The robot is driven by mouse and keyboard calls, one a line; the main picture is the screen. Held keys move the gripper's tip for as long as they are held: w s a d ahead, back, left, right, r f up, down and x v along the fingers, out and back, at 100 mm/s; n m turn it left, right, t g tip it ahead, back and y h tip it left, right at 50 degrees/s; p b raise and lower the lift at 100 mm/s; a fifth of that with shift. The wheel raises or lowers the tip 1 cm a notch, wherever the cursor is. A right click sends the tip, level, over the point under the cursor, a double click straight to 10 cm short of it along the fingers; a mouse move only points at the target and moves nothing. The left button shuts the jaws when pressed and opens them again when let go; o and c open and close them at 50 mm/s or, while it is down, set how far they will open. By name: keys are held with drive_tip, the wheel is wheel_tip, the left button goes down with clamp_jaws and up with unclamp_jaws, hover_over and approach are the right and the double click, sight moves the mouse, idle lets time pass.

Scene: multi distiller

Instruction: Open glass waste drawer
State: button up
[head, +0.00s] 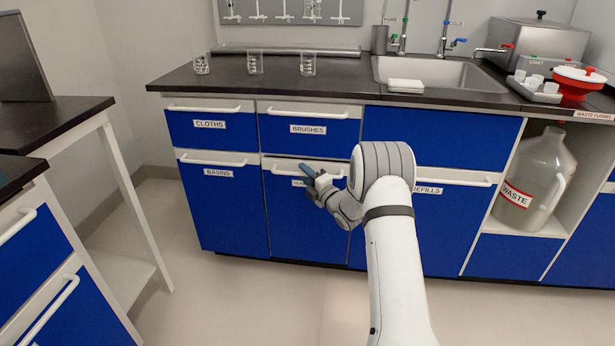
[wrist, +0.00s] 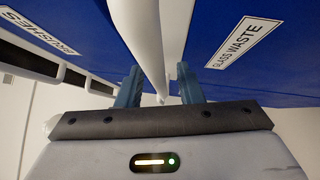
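The glass waste drawer (head: 300,225) has a blue front below the brushes drawer (head: 308,115) in the head view. Its front looks level with its neighbours, so it looks closed. Its label is partly hidden there by my gripper (head: 307,172), but the "GLASS WASTE" label (wrist: 243,43) is readable in the wrist view. The white bar handle (wrist: 143,35) runs between the two blue fingers of my gripper (wrist: 160,85). The fingers stand on either side of the bar, with a gap seen at the right finger. The gripper looks open around the handle.
The basins drawer (head: 220,205) is left of it and the refills drawer (head: 435,220) is right. The brushes drawer's handle (head: 309,114) is just above. A side table (head: 80,120) stands at the left. The floor (head: 240,305) in front is clear.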

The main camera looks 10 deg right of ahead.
drive_tip(key=shift+c, duration=0.5)
clamp_jaws()
